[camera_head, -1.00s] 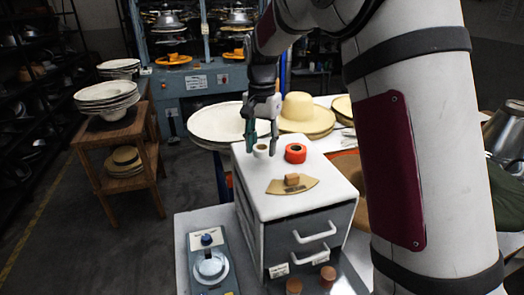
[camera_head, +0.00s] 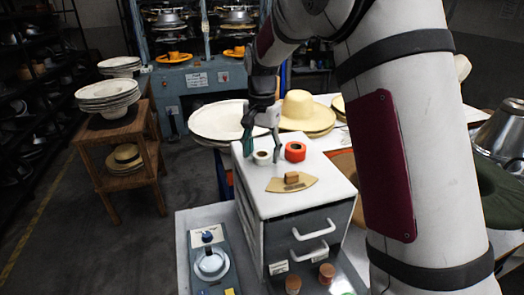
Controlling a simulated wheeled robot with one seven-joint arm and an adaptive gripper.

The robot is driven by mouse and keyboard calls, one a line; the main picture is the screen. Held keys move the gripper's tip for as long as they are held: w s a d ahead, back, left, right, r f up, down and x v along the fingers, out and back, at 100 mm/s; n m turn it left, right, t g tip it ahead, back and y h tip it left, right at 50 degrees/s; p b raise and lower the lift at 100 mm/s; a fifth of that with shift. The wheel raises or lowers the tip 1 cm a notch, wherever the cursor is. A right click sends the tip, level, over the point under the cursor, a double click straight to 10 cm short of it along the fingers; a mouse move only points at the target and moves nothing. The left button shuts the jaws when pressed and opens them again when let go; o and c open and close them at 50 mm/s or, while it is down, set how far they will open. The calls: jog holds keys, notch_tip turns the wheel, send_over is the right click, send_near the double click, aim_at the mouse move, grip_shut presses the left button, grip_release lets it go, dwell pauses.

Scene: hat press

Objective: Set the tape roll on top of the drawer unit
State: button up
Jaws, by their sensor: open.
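The drawer unit (camera_head: 335,196) is grey with a white top and two white handles. A small white tape roll (camera_head: 262,157) with a brownish core sits on its top, near the back left edge. An orange-red roll (camera_head: 295,151) stands just to its right on the same top. My gripper (camera_head: 262,158) points down over the white roll, open, one finger on each side of it. Whether a finger still touches the roll is too small to tell.
A tan fan-shaped piece with a small brown block (camera_head: 291,178) lies in the middle of the drawer unit's top. A straw hat (camera_head: 297,108) and a pale round brim (camera_head: 217,121) are behind. A blue-grey device (camera_head: 211,262) stands at front left.

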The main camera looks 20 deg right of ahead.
aim_at(262, 154)
notch_tip(262, 154, up, 11)
jog(key=b, duration=0.2)
jog(key=s+r+n+t, duration=0.1)
jog(key=s+r+n, duration=0.1)
jog(key=s+r, duration=0.35)
jog(key=s+f+n+t, duration=0.2)
jog(key=s+f+n, duration=0.1)
jog(key=s, duration=0.9)
jog(key=s+f+n+t, duration=0.2)
jog(key=s+f+n, duration=0.2)
jog(key=s, duration=0.9)
jog(key=shift+f, duration=0.25)
